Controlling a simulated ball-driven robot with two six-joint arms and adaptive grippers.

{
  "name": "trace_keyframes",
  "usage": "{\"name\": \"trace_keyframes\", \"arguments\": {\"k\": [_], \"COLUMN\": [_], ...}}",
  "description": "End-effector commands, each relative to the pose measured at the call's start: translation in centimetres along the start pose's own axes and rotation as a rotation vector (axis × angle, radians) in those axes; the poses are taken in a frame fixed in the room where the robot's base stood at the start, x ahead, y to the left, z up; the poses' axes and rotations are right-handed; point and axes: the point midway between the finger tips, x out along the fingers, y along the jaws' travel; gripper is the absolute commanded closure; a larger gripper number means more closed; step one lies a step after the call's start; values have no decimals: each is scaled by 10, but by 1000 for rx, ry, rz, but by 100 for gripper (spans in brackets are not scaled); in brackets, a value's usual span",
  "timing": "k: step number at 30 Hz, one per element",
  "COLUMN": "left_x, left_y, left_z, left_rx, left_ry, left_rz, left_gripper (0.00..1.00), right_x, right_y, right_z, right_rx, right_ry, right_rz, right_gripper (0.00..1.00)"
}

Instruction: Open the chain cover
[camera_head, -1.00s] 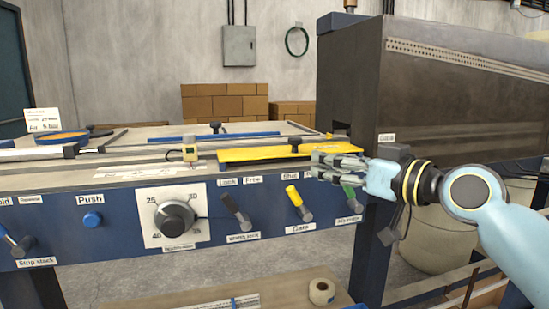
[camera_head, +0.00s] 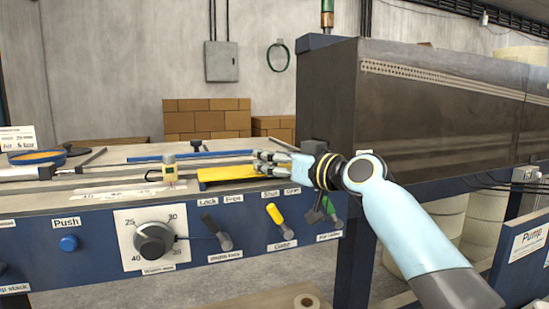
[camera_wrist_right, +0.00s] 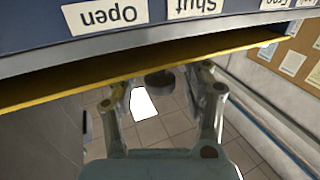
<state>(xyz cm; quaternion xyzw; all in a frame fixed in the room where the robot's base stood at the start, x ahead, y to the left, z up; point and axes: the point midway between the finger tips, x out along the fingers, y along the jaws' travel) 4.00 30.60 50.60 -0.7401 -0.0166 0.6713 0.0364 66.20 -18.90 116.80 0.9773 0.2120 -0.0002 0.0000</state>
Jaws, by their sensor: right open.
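The yellow chain cover (camera_head: 225,174) lies flat on the machine top, its right part hidden behind my right gripper (camera_head: 268,160). In the right wrist view the cover is a long yellow strip (camera_wrist_right: 60,92) under the panel's upside-down labels. A dark round knob (camera_wrist_right: 160,79) sits at its edge there, between the two spread fingers of my right gripper (camera_wrist_right: 165,92). The fingers are open; I see no firm contact with the knob. In the head view the knob is hidden by the gripper. My left gripper is not in view.
The blue front panel has a dial (camera_head: 154,242), a yellow-handled lever (camera_head: 277,220) and a green-handled lever (camera_head: 328,208) below the cover. A large dark housing (camera_head: 430,120) rises at the right.

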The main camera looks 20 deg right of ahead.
Motion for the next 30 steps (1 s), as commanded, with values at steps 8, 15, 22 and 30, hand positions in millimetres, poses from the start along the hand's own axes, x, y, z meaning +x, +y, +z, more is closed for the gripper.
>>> {"name": "trace_keyframes", "arguments": {"k": [8,15,22,30], "left_x": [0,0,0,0], "left_y": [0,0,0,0], "left_z": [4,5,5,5], "left_rx": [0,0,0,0], "left_ry": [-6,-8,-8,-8], "left_rz": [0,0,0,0], "left_gripper": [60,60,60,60], "right_x": [0,0,-1,-1], "right_y": [0,0,0,0], "right_z": [0,0,0,1], "right_rx": [0,0,0,0], "right_ry": [0,0,-1,-3], "right_rz": [0,0,0,0], "right_gripper": [69,100,100,100]}}
